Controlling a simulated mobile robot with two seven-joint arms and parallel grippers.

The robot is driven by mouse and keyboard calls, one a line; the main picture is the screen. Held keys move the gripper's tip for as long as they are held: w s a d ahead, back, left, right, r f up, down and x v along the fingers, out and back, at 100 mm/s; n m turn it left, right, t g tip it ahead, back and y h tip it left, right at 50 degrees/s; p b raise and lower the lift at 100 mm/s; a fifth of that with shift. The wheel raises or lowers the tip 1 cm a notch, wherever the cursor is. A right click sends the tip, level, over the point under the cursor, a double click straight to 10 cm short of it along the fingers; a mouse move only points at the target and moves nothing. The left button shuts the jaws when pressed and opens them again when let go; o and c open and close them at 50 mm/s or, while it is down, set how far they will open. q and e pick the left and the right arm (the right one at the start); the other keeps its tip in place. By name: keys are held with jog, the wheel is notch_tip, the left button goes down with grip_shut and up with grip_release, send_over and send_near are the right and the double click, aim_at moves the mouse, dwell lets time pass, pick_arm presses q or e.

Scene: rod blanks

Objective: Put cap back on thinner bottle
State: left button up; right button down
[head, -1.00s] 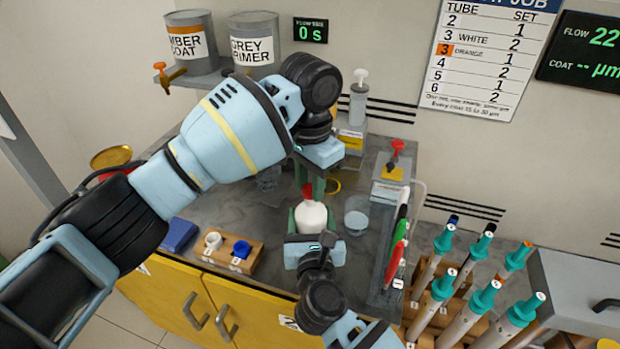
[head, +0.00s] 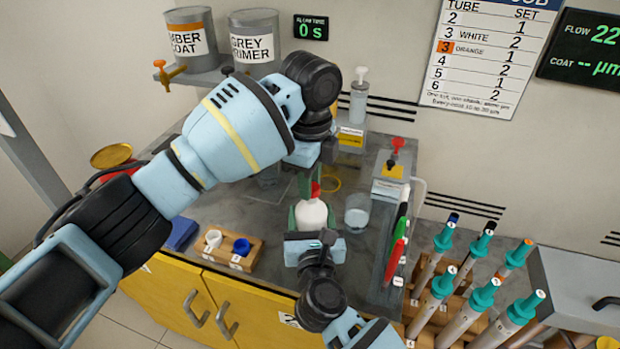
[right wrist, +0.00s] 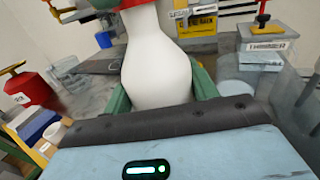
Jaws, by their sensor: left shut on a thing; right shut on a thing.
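The white thinner bottle (head: 313,217) stands upright at the front of the grey bench. My right gripper (head: 312,223) is shut on its body, with a green finger on each side. The red cap (head: 316,189) is at the top of the bottle. My left gripper (head: 311,183) is above the bottle, shut on the cap, its fingers pointing down. In the right wrist view the white bottle (right wrist: 157,68) fills the middle and the red cap (right wrist: 133,3) is cut off by the top edge. I cannot tell how tightly the cap sits on the neck.
A clear beaker (head: 357,215) stands just right of the bottle. A wooden block (head: 232,252) with white and blue caps is at the left.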

pick_arm(q)
jog(key=m, duration=0.6)
jog(key=shift+d+m, duration=0.1)
jog(key=shift+m, duration=0.2)
jog(key=m, duration=0.4)
jog(key=shift+w+m, duration=0.1)
jog(key=shift+m, duration=0.2)
jog(key=m, duration=0.6)
jog(key=shift+d, duration=0.1)
jog(key=m, duration=0.5)
jog(key=o, duration=0.9)
